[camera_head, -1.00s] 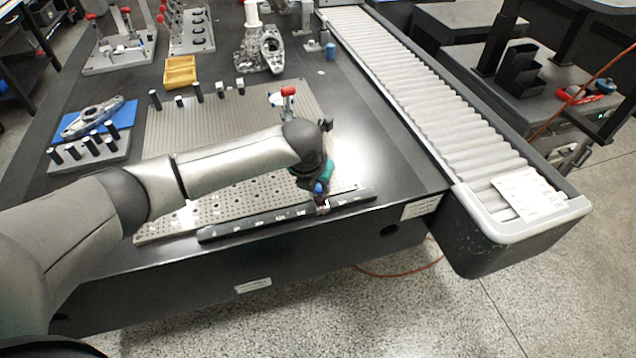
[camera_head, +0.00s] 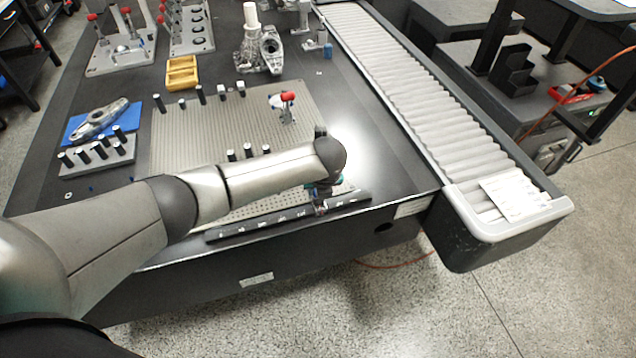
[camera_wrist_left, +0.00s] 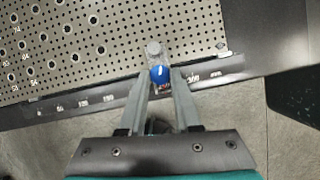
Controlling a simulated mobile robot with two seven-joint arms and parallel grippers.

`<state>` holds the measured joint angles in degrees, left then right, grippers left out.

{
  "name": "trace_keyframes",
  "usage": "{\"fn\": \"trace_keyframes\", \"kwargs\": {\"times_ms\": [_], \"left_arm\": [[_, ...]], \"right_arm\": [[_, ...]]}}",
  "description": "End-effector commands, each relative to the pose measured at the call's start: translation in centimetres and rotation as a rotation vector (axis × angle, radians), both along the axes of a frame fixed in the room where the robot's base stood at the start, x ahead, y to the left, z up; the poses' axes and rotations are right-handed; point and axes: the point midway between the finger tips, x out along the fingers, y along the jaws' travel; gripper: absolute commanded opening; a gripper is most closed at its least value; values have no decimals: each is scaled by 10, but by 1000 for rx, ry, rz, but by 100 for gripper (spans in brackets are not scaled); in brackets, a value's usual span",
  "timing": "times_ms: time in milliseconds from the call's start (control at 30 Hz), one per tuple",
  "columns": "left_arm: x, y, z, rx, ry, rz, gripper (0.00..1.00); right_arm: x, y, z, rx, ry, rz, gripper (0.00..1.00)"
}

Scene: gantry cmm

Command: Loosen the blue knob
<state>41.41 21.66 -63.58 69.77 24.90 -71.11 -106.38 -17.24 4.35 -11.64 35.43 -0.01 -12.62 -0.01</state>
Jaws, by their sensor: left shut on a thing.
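The blue knob (camera_wrist_left: 159,74) shows in the left wrist view between the two fingertips, at the front edge of the perforated plate. A grey round-headed part (camera_wrist_left: 153,48) sits just beyond it. My left gripper (camera_wrist_left: 160,80) is shut on the blue knob. In the head view my left gripper (camera_head: 321,206) is at the dark scale strip (camera_head: 262,226) along the table's front edge. The knob is hidden there by my wrist and gripper. My right gripper is in neither view.
The perforated plate (camera_wrist_left: 60,40) has many holes and a numbered strip in front. A red-topped clamp (camera_head: 287,105) stands behind my wrist. Several black posts stand on the ribbed plate (camera_head: 200,140). A roller conveyor (camera_head: 420,100) runs along the right side.

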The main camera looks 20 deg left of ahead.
Motion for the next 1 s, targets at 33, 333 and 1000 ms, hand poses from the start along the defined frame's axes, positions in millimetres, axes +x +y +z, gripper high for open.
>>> {"fn": "trace_keyframes", "kwargs": {"times_ms": [33, 333, 1000], "left_arm": [[1, 0, 2, -1, -2, 17, 0], [1, 0, 1, 0, -4, 54, 0], [1, 0, 0, 0, -1, 52, 62]], "right_arm": [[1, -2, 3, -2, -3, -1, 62], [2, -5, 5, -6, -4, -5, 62], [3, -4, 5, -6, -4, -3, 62]]}}
